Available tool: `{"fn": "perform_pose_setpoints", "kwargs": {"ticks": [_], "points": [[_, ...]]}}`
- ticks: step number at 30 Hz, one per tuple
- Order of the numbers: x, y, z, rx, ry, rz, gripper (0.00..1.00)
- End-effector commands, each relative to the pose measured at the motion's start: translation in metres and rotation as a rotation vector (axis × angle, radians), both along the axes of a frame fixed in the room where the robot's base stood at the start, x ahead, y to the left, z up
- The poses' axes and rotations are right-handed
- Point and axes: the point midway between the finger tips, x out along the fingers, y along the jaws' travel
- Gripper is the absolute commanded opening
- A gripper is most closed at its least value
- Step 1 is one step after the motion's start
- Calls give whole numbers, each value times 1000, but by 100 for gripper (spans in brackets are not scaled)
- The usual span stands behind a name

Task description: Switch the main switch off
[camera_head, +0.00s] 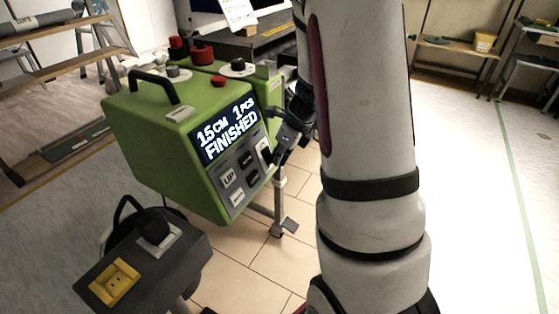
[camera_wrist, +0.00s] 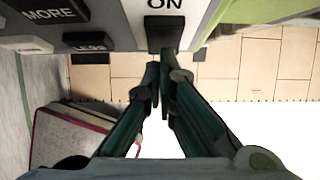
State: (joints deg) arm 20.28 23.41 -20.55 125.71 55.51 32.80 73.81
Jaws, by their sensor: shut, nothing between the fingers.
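The main switch is a black rocker (camera_wrist: 164,34) under the letters "ON" on a light strip of the machine's panel, at the top middle of the wrist view. My gripper (camera_wrist: 160,72) is shut and empty, its fingertips just below the rocker's lower edge. I cannot tell whether they touch it. In the head view, my gripper (camera_head: 277,153) is at the right end of the front panel of the green machine (camera_head: 160,125), and it partly hides the switch strip. The machine's display (camera_head: 226,129) is lit and reads "15CM 1PCS FINISHED".
Dark buttons marked "MORE" (camera_wrist: 45,14) and "LESS" (camera_wrist: 88,42) are left of the switch. A dark box (camera_head: 180,260) with a yellow part (camera_head: 114,283) stands at the lower left of the head view. Wooden shelves (camera_head: 55,60) are at the left. Tiled floor shows below.

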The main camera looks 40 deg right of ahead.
Motion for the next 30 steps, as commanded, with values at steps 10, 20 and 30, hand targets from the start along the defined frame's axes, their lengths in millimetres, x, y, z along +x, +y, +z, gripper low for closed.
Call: {"fn": "perform_pose_setpoints", "kwargs": {"ticks": [10, 20, 30], "points": [[1, 1, -1, 7, -20, 2, 0], [1, 1, 12, 7, -19, 1, 0], [1, 1, 14, 6, -19, 1, 0]]}}
